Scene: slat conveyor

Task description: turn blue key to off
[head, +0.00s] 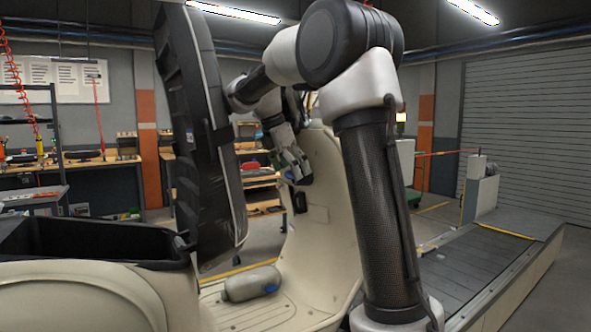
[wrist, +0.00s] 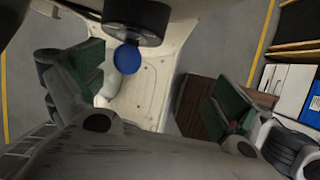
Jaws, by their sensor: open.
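The blue key (wrist: 127,58) shows in the wrist view as a round blue head just below a dark round lock (wrist: 137,20) at the top of the picture. My gripper (wrist: 157,75) is open, its green-padded fingers apart on either side. The key lies between them, nearer the left finger, and no contact shows. In the head view my gripper (head: 298,168) points down at the scooter's cream front shield (head: 330,205). A small blue spot (head: 289,175) shows beside the fingertips, partly hidden. The key's turn position is not clear.
The scooter's black seat (head: 200,140) stands raised at the left over an open black bin (head: 90,240). A pale bottle with a blue cap (head: 248,284) lies on the footboard. The slat conveyor (head: 480,265) runs at the right. Workbenches stand behind.

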